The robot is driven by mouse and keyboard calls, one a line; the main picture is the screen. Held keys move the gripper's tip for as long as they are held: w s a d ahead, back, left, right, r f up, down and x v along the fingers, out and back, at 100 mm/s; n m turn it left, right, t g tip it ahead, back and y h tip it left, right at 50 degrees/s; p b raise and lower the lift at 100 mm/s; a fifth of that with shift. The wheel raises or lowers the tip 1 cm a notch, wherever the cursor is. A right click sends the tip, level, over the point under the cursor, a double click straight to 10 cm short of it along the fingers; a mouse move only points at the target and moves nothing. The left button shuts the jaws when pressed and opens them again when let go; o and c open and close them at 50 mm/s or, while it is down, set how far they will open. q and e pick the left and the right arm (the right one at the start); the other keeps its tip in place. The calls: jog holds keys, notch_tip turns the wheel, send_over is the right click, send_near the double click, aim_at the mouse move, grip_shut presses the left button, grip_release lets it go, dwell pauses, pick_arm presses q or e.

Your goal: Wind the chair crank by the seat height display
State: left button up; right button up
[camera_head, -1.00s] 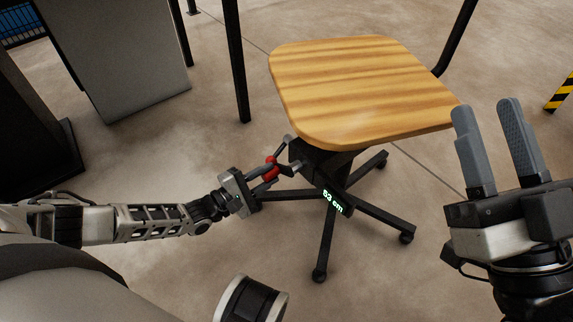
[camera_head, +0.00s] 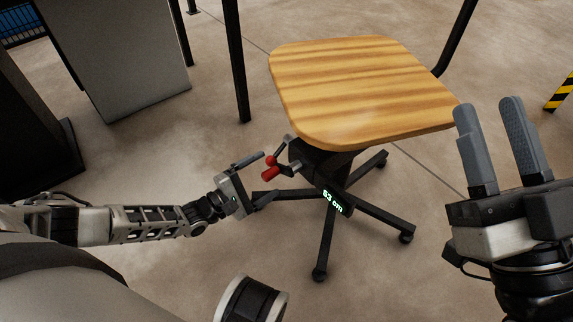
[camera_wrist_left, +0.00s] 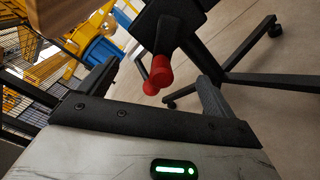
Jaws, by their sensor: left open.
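The chair has a striped wooden seat (camera_head: 360,85) on a black base with several castored legs. Its seat height display (camera_head: 337,202) glows green and reads 53 cm. The crank, with a red grip (camera_head: 270,173) and a red knob, sticks out from the left side under the seat. In the left wrist view the red grip (camera_wrist_left: 162,70) lies ahead, between the spread fingers. My left gripper (camera_head: 261,176) is open at the crank, its fingers apart with the grip not clamped. My right gripper (camera_head: 497,126) is open and empty at the right, near the camera.
A grey cabinet (camera_head: 115,55) and a black post (camera_head: 236,60) stand behind at the left. A yellow-black striped post (camera_head: 560,94) is at the right edge. Concrete floor (camera_head: 150,155) around the chair is mostly clear.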

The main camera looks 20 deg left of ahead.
pick_arm(q)
jog(key=shift+p+v, duration=0.4)
jog(key=shift+v, duration=2.15)
jog(key=shift+d, duration=0.1)
